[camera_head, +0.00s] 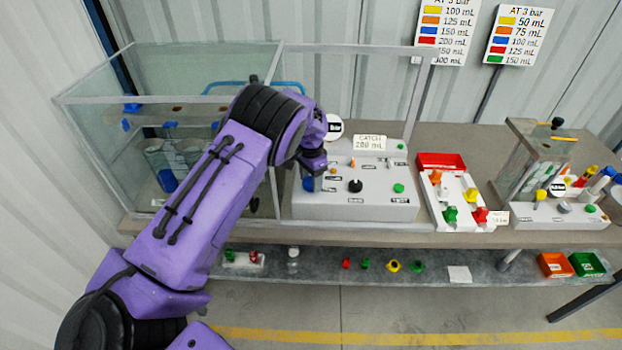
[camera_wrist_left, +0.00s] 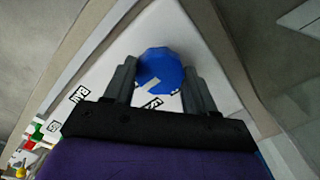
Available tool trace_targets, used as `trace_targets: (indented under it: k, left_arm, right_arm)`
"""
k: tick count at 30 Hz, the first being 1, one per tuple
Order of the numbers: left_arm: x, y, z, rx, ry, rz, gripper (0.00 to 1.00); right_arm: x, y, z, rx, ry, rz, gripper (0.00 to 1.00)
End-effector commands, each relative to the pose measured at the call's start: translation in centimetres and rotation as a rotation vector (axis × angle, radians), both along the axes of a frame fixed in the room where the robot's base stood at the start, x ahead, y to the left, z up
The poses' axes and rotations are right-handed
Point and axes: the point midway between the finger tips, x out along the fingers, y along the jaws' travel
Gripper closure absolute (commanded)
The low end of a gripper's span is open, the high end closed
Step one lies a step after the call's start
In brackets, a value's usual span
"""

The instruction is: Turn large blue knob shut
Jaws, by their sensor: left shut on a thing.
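The large blue knob (camera_wrist_left: 160,70) sits between the two fingers of my left gripper (camera_wrist_left: 161,82) in the left wrist view. The gripper is shut on it, one finger on each side. A pale mark shows on the knob's face. In the head view, a small part of the blue knob (camera_head: 308,184) shows at the left end of the white control panel (camera_head: 320,208). My purple left arm reaches over from the left, and my left gripper (camera_head: 313,166) is mostly hidden there by its own wrist. My right gripper is in neither view.
The panel also has a black knob (camera_head: 355,186) and a green knob (camera_head: 398,188). A glass tank (camera_head: 100,150) stands at the left. A red tray (camera_head: 441,160) and a smaller white panel lie to the right. A lower shelf (camera_head: 330,266) holds small coloured parts.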

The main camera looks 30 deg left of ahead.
Motion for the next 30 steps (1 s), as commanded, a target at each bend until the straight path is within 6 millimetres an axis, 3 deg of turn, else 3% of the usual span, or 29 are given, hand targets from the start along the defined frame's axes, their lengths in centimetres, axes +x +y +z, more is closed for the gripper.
trace_targets:
  k: [11,30]
  left_arm:
    - [0.03,0.0,0.07,0.001,-0.001,0.11,0.74]
    - [0.05,-0.12,0.1,-0.001,-0.001,0.686,0.74]
  right_arm:
    - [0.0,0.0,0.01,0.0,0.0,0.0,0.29]
    - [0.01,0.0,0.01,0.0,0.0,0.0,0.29]
